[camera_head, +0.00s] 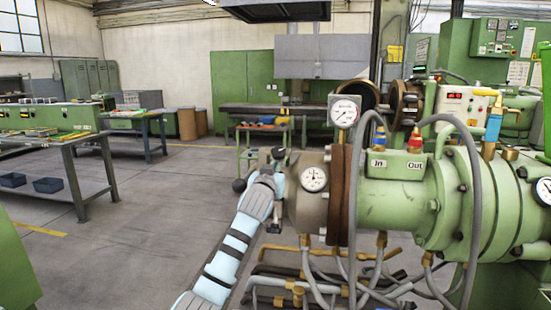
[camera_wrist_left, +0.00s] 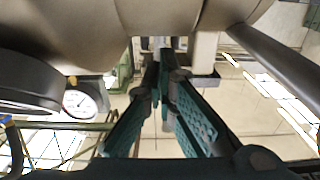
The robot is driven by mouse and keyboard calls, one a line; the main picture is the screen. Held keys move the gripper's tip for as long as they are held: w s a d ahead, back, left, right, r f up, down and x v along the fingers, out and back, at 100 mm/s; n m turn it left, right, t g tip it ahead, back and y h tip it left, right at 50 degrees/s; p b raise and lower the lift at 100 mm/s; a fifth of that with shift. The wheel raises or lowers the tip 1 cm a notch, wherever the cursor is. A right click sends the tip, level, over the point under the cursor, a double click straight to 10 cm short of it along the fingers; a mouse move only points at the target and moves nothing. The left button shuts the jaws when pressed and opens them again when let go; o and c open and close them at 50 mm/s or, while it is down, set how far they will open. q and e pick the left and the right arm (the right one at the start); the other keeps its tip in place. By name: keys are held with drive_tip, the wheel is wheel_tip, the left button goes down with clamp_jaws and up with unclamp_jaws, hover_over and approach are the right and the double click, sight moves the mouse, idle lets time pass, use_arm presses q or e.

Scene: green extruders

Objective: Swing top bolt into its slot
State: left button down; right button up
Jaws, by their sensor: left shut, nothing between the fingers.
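The green extruder (camera_head: 395,205) fills the right side of the head view, with a grey-brown head (camera_head: 304,208) at its left end. A small dark fitting (camera_head: 272,156) at the top left of this head may be the top bolt; its slot cannot be made out. My left gripper (camera_head: 279,185) is at the left side of the head, below that fitting and partly lost against it. In the left wrist view the teal fingers of this gripper (camera_wrist_left: 164,55) meet at their tips, empty, just under a large beige rounded body (camera_wrist_left: 90,30). My right gripper is out of view.
A round gauge (camera_head: 314,179) sits on the head close to my left gripper; another gauge (camera_head: 344,113) stands above. Grey hoses (camera_head: 360,285) hang below. A dark rod (camera_wrist_left: 280,60) crosses right in the wrist view. The floor (camera_head: 130,235) to the left is clear.

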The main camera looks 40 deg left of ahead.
use_arm(q)
drive_tip(key=shift+w+a+r+p, duration=0.3)
drive_tip(key=shift+w+r+p, duration=0.15)
drive_tip(key=shift+p, duration=0.2)
drive_tip(key=shift+f, duration=0.1)
drive_tip(key=shift+w+a+r+p, duration=0.2)
drive_tip(key=shift+w+r+p, duration=0.25)
drive_tip(key=shift+p, duration=0.1)
drive_tip(key=shift+w+a+f, duration=0.1)
drive_tip(key=shift+w, duration=0.05)
